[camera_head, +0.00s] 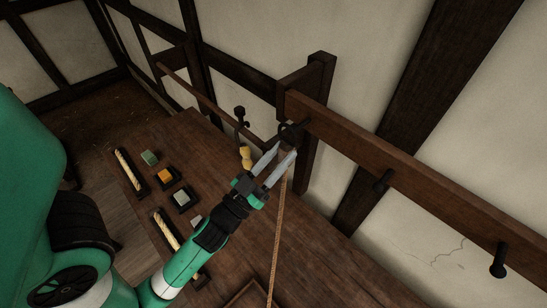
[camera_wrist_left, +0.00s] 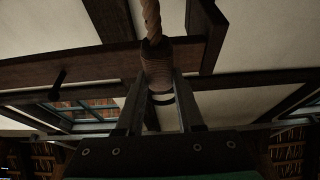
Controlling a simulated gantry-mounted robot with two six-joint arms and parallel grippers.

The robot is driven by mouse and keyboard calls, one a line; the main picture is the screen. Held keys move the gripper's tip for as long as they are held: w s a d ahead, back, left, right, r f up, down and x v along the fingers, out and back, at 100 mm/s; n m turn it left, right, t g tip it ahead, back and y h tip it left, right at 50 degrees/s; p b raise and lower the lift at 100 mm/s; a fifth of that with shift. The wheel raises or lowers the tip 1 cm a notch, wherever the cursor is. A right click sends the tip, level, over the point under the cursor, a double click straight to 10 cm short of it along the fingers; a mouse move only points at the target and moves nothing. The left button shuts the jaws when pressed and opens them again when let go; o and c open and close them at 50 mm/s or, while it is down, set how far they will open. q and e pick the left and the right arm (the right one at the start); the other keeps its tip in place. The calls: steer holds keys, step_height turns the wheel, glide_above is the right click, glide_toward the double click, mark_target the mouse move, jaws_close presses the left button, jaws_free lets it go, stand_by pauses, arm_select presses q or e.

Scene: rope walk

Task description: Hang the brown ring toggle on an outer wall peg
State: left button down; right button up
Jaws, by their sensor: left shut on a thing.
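My left gripper (camera_head: 283,158) is shut on the brown ring toggle, which shows best in the left wrist view (camera_wrist_left: 157,68) as a brown cylinder between the two fingers, with rope running from it. A dark ring (camera_wrist_left: 163,98) is at its end. In the head view the fingertips are close to the left end of the wall rail (camera_head: 400,182), by the left outer peg (camera_head: 304,124). I cannot tell whether the ring is around that peg. A middle peg (camera_head: 383,180) and a right outer peg (camera_head: 500,264) are bare. My right gripper is out of view.
The rope (camera_head: 277,235) runs down from the gripper over the wooden table (camera_head: 325,262). Small blocks, an orange one (camera_head: 166,175) among them, and pale rope pieces (camera_head: 130,170) lie left of my arm. A yellow object (camera_head: 246,157) stands near the fingers. A dark post (camera_head: 318,120) is behind.

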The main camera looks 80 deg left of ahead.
arm_select(q)
steer(key=shift+w+a, duration=0.35)
steer(key=shift+w, duration=0.3)
steer(key=shift+w+a, duration=0.35)
steer(key=shift+w, duration=0.3)
steer(key=shift+w+a+f, duration=0.3)
steer(key=shift+w+f, duration=0.2)
steer(key=shift+f, duration=0.1)
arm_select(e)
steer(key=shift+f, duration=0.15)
arm_select(q)
steer(key=shift+c, duration=2.3)
jaws_free()
